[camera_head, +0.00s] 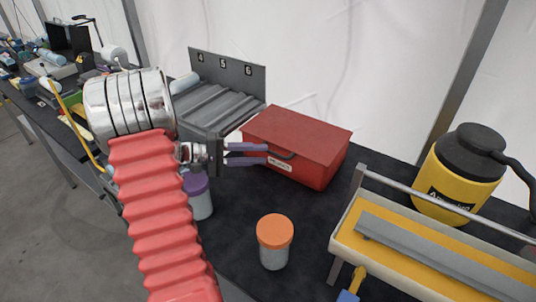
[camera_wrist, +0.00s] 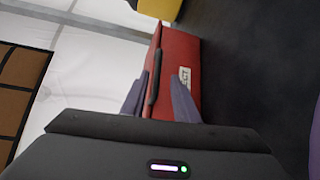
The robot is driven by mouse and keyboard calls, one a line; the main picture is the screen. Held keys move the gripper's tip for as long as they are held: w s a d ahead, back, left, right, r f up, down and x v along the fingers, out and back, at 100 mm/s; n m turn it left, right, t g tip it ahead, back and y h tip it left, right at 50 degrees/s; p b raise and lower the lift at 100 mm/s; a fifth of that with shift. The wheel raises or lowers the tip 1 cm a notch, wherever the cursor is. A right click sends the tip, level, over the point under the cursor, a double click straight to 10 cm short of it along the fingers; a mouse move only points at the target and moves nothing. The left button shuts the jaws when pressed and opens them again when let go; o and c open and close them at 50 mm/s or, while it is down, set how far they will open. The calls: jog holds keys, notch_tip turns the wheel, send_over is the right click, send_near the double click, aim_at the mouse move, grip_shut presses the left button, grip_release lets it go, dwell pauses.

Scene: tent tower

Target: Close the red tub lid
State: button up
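The red tub (camera_head: 310,162) is a red box on the dark table, with a dark handle and a white label on its front. Its lid (camera_head: 300,130) lies flat over the top and looks down; I cannot tell whether it is fully shut. My gripper (camera_head: 267,154) is at the tub's left front, purple fingers apart and pointing at the handle. In the wrist view, the tub (camera_wrist: 180,65) is ahead and the dark handle (camera_wrist: 154,82) shows between the open fingers (camera_wrist: 158,85). I cannot tell whether the fingers touch the handle.
A grey rack (camera_head: 215,95) with numbered slots stands behind left. An orange-lidded jar (camera_head: 274,240) stands in front, and a purple-lidded jar (camera_head: 198,197) stands below my gripper. A yellow-based trough (camera_head: 430,245) and yellow jug (camera_head: 458,178) are at right. Bare table lies around the orange-lidded jar.

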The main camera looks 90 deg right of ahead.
jog(key=w+a, duration=0.1)
jog(key=w, duration=0.7)
jog(key=shift+w+r, duration=0.2)
jog(key=shift+r, duration=0.25)
jog(key=w+a+r+n+t+h, duration=0.25)
jog(key=w+a+t, duration=0.25)
jog(key=w+a, duration=0.4)
jog(key=w+a+r+n+t+h, duration=0.2)
jog(key=w+a+r+n+t, duration=0.3)
jog(key=w, duration=0.7)
jog(key=w+a+n+t+y, duration=0.2)
jog(key=a+t, duration=0.2)
jog(key=a, duration=0.8)
jog(key=w+a+n+t+y, duration=0.2)
jog(key=a+n+t, duration=0.1)
jog(key=a, duration=1)
jog(key=w+a+n+t+y, duration=0.2)
jog(key=a+t, duration=0.3)
jog(key=a, duration=0.7)
jog(key=shift+a, duration=0.15)
